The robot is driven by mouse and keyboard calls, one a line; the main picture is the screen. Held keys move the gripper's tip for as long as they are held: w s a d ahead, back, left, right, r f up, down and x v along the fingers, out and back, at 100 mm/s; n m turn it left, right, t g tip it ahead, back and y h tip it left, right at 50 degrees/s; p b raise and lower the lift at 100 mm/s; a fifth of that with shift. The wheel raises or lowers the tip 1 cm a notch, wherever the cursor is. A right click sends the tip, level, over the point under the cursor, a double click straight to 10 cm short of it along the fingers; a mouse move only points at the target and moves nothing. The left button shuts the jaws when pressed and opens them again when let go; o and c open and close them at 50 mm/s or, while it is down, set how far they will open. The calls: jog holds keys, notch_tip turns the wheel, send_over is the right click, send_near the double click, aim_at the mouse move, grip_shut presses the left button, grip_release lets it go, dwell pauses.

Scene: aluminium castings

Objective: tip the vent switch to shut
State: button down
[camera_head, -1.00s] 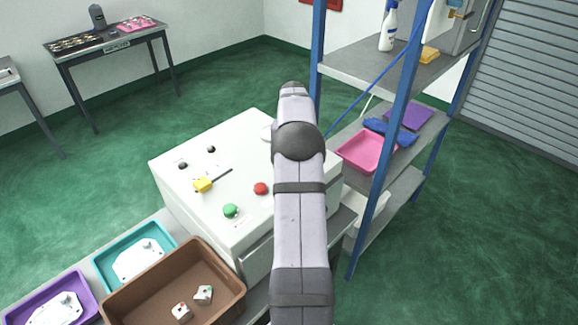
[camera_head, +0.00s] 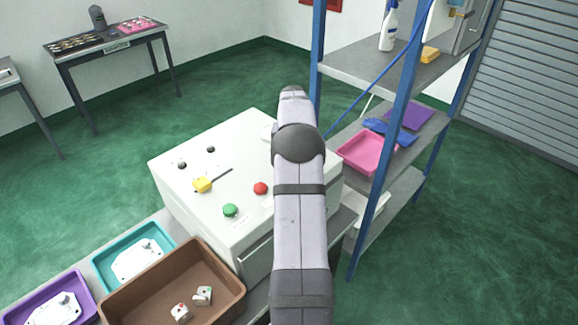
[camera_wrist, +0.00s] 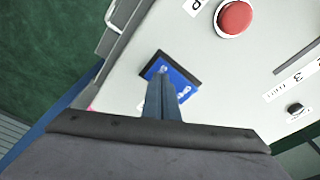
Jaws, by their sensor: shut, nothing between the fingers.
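A blue rocker switch (camera_wrist: 183,80) in a dark frame sits on the white panel in the wrist view; I take it for the vent switch. White marks show on its blue face. My gripper (camera_wrist: 162,80) is shut and empty, with its fingertips over the near part of the switch and covering some of it. I cannot tell whether they touch it or which way it is tipped. In the head view my arm hides the switch and my gripper.
The white console (camera_head: 232,147) carries a red button (camera_head: 260,188), a green button (camera_head: 230,210), a yellow-handled lever (camera_head: 203,185) and black knobs. A blue-posted shelf (camera_head: 372,75) stands close on the right. A brown bin (camera_head: 135,291) lies in front.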

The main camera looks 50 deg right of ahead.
jog(key=shift+r, duration=0.1)
jog(key=shift+r+p, duration=1.15)
jog(key=shift+r, duration=0.25)
jog(key=shift+r+p, duration=0.3)
jog(key=shift+r, duration=1.7)
